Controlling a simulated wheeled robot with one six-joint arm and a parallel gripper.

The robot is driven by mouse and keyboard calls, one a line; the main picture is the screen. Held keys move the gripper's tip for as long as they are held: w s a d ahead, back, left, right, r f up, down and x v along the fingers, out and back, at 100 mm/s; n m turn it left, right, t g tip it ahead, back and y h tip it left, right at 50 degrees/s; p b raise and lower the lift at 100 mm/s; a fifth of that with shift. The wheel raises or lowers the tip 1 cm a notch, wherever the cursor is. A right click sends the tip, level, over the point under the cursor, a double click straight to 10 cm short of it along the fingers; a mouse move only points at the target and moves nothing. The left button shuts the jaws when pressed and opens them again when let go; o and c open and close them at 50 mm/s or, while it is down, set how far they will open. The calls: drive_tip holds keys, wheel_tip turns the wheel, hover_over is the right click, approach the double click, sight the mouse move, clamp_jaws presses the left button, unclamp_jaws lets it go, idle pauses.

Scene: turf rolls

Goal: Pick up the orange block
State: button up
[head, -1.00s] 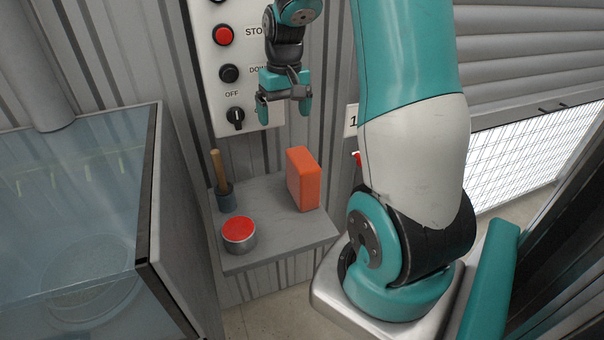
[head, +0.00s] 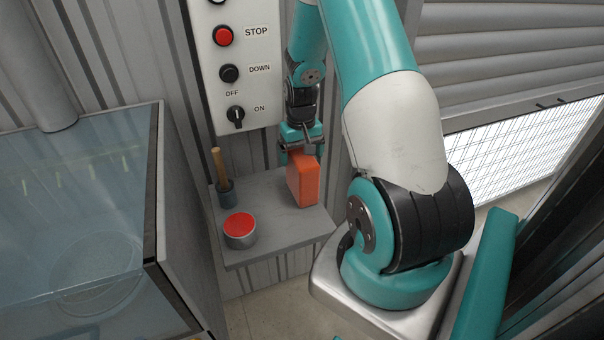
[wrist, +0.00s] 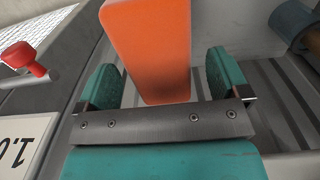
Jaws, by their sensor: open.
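The orange block (head: 302,180) stands upright on a small grey shelf (head: 275,235) against the corrugated wall. My gripper (head: 301,150) is over the top of the block, pointing down. In the wrist view the orange block (wrist: 152,45) lies between the two teal fingers of my gripper (wrist: 168,78). The fingers are open, and a gap shows between the block and each finger. The lower part of the block is hidden in the wrist view.
A red-topped round tin (head: 239,230) and a grey cup with a wooden handle (head: 222,178) stand left of the block. A control panel (head: 236,70) is on the wall behind. A glass-topped cabinet (head: 80,215) is at the left.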

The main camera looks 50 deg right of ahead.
wheel_tip(320, 180, down, 4)
drive_tip(key=shift+s+p, duration=0.15)
drive_tip(key=shift+p, duration=0.25)
drive_tip(key=c, duration=1)
drive_tip(key=shift+r, duration=0.1)
drive_tip(key=shift+c, duration=0.2)
